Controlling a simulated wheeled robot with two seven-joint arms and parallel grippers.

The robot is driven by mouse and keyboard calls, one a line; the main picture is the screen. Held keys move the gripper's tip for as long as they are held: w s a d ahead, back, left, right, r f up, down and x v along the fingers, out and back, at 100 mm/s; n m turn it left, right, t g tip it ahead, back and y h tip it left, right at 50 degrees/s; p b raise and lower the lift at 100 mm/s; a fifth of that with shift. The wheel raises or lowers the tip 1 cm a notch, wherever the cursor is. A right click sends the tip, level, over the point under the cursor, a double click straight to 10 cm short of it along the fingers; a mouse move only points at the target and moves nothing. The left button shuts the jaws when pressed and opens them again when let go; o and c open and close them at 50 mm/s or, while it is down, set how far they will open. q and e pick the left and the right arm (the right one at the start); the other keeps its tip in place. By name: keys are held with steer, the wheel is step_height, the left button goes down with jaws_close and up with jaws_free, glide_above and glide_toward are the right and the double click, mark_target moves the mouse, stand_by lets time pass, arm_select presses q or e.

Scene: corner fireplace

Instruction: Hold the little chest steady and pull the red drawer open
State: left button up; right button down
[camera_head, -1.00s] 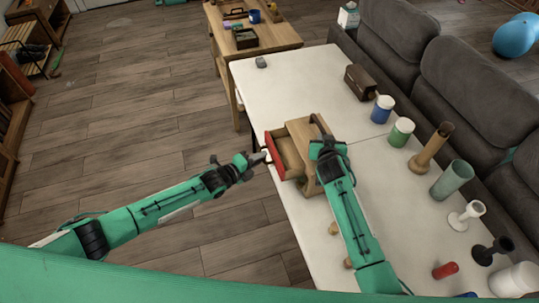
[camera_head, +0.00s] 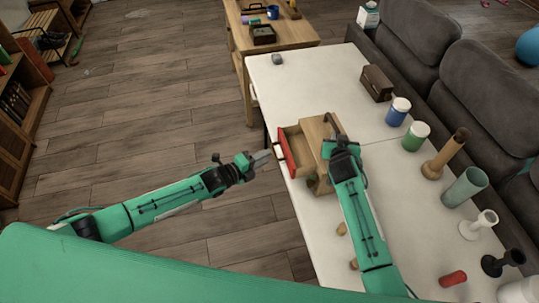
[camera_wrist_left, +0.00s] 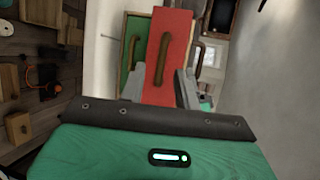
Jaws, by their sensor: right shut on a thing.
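The little chest (camera_head: 316,132) is a light wooden box standing near the left edge of the white table. Its red drawer (camera_head: 283,150) is slid out to the left, and its open inside shows in the head view. In the left wrist view the red front (camera_wrist_left: 178,40) faces me with a brown handle (camera_wrist_left: 163,58). My left gripper (camera_head: 268,156) is open and empty just off the red front; its fingers (camera_wrist_left: 160,88) stand apart. My right gripper (camera_head: 337,143) is shut at the chest's top, by a dark handle; the exact grip is hidden.
A green drawer front (camera_wrist_left: 131,42) sits beside the red one. On the white table (camera_head: 300,82) stand a brown box (camera_head: 376,84), a blue jar (camera_head: 397,112), a green jar (camera_head: 415,137) and several cups and holders to the right. The floor left of the table is clear.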

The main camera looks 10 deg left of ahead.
arm_select(q)
steer(key=v, duration=0.8)
steer(key=shift+s+a, duration=0.15)
arm_select(e)
steer(key=c, duration=1.3)
jaws_free()
steer(key=o, duration=0.5)
steer(key=shift+o, duration=0.2)
